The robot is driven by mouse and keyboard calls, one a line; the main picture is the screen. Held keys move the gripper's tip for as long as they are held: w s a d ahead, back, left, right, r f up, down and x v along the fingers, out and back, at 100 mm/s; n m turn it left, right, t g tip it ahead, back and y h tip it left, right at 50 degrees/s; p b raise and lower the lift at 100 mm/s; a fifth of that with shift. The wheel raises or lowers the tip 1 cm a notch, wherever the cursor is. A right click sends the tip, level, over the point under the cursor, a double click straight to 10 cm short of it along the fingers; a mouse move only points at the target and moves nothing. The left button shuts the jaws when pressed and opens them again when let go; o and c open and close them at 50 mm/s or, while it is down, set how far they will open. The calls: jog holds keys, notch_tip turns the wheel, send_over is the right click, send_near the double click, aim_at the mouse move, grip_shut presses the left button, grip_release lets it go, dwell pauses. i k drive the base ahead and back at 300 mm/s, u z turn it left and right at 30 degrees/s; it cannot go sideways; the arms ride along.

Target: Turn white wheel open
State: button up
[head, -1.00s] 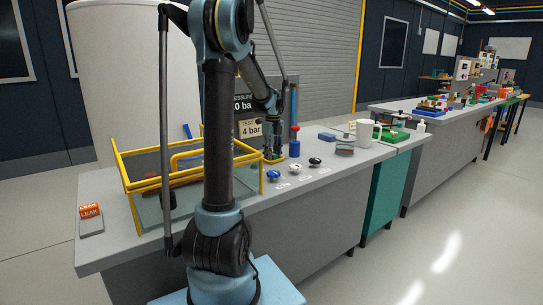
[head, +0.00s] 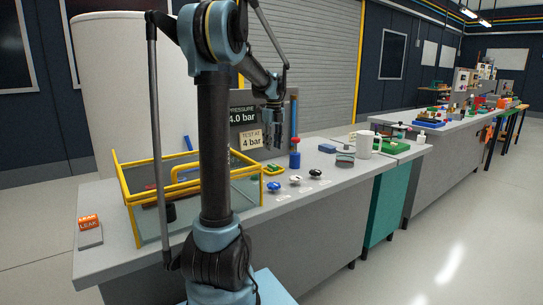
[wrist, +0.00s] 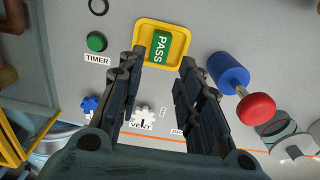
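The white wheel (head: 295,180) is on the bench top near its front edge, between a blue wheel (head: 274,186) and a black wheel (head: 316,174). In the wrist view the white wheel (wrist: 144,114) shows between my fingers, low in the picture, beside a label reading VENT. The blue wheel (wrist: 90,105) is to its left, outside the fingers. My gripper (head: 274,143) is above the bench, behind the wheels and apart from them. Its fingers (wrist: 162,63) are spread, with nothing held between them.
A green PASS tag (wrist: 169,47) lies in a yellow tray (wrist: 148,28) beneath the gripper. A blue cylinder with a red knob (head: 295,158) stands right of it. A yellow-framed glass tank (head: 150,218) is at left. The pressure display (head: 242,115) reads 4.0 bar.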

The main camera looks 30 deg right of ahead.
aim_at(296, 179)
jog(key=k, duration=1)
